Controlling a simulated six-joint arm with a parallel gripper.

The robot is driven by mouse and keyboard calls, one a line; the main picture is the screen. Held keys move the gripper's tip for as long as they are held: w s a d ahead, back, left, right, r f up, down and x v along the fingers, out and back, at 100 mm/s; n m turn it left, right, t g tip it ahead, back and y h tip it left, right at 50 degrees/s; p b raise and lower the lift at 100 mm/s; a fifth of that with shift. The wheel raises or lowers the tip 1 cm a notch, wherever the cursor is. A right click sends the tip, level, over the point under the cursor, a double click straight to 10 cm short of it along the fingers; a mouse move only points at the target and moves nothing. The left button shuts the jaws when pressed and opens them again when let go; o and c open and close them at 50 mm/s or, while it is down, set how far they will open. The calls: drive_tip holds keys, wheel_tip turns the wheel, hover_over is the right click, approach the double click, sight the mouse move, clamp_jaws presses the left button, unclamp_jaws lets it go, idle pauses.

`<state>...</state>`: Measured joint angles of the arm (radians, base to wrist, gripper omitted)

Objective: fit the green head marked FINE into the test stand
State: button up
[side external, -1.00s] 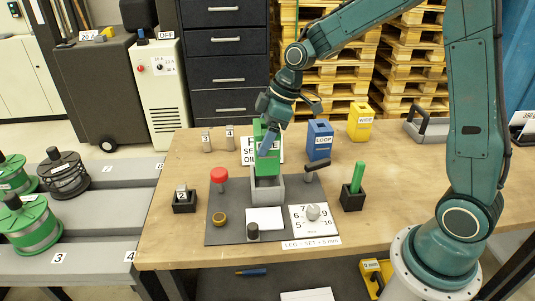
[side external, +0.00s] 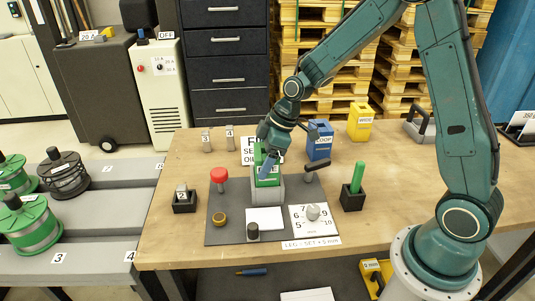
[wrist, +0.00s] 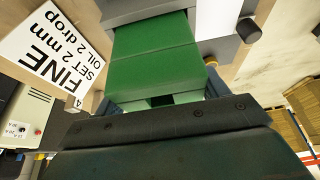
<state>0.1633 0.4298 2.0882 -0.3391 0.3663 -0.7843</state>
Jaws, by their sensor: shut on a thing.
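The green head (side external: 268,180) sits low in the grey socket of the test stand (side external: 268,194), its lower part hidden by the socket walls. My gripper (side external: 264,164) is shut on the upper part of the green head from above. In the wrist view the green head (wrist: 155,50) fills the middle, beyond the dark gripper body, with a grey edge of the stand (wrist: 145,10) beyond it. I cannot tell whether the head is fully seated. No FINE mark is readable on it.
A red knob (side external: 219,175) and a black lever (side external: 317,165) flank the socket. The blue LOOP head (side external: 319,140) and yellow WIDE head (side external: 361,121) stand behind right. A FINE card (wrist: 60,55) lies behind the stand. A green stick stands in a black holder (side external: 353,199).

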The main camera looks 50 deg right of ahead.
drive_tip(key=shift+f, duration=0.5)
drive_tip(key=shift+f, duration=0.15)
drive_tip(key=o, duration=1.7)
drive_tip(key=shift+c, duration=0.2)
drive_tip(key=v, duration=1.2)
